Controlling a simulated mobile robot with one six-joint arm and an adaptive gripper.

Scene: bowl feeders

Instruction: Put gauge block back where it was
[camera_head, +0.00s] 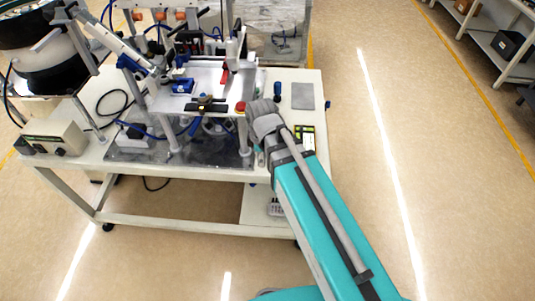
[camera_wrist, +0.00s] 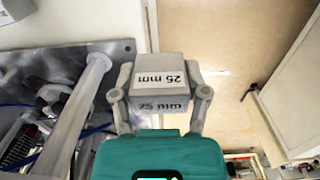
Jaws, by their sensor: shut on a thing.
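The gauge block (camera_wrist: 160,82) is a light grey block marked "25 mm" on two faces. It sits between the two fingers of my gripper (camera_wrist: 160,68) in the wrist view, and the gripper is shut on it. In the head view my arm reaches to the right part of the white table (camera_head: 312,80), and its grey wrist end hides the gripper and the block. In the wrist view the block is held in front of the floor beside the table, and I cannot tell its height.
A feeder machine with a metal base plate (camera_head: 180,153) and posts fills the table's middle. A flat grey plate (camera_head: 302,95) and a small blue item (camera_head: 277,88) lie at the right. A red button (camera_head: 240,107) is near my wrist. A control box (camera_head: 52,140) stands left.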

